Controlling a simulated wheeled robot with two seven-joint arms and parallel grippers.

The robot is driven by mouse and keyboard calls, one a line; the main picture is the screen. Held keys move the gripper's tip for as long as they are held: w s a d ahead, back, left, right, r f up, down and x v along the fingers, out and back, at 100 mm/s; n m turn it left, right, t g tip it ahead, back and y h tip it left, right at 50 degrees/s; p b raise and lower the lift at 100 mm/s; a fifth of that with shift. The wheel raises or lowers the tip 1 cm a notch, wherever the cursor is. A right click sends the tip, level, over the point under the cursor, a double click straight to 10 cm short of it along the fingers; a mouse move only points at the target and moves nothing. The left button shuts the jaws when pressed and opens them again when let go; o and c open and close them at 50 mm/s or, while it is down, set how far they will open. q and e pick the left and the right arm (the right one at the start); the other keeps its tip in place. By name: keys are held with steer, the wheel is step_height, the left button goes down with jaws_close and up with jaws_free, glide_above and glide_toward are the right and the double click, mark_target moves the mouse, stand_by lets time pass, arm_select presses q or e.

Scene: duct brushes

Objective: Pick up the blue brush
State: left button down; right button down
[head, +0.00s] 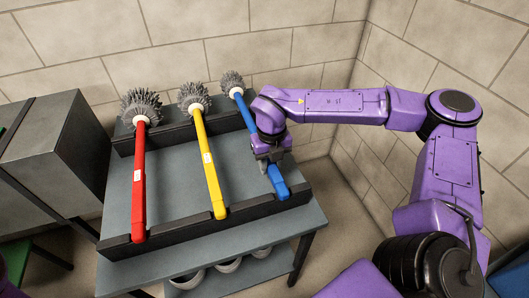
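The blue brush (277,184) lies at the right of a rack, its grey bristle head (232,81) at the back and its handle end on the front rail. My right gripper (264,165) is over the middle of the blue handle, fingers pointing down at it. The wrist hides part of the handle. I cannot tell whether the fingers are closed on it. My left gripper is not in view; only a bit of purple shows at the lower left edge.
A yellow brush (209,170) and a red brush (139,190) lie to the left on the same rack. The rack's dark front rail (180,227) and back rail (170,137) stand on a grey table (310,216). A grey cabinet (40,150) stands at the left. Block walls close the back and right.

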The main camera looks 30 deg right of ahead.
steer(key=shift+r, duration=0.15)
step_height(320, 180, up, 23)
steer(key=p, duration=0.4)
stand_by(0.4)
